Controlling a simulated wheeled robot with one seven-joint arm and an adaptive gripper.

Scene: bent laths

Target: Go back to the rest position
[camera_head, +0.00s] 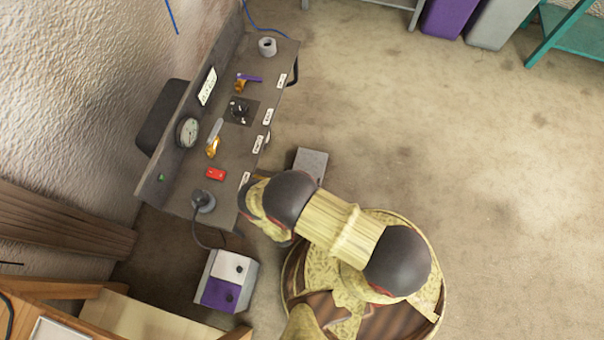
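My arm reaches left from my round patterned base, over the floor to the near end of a dark grey control desk (222,158). Its dark round joints and pale ribbed link show from above. My gripper cannot be made out; the end of the arm by the desk corner hides behind my own links. Whether it is open or holds anything does not show.
A wooden table (75,318) is lower left. The floor (470,150) to the right is open.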

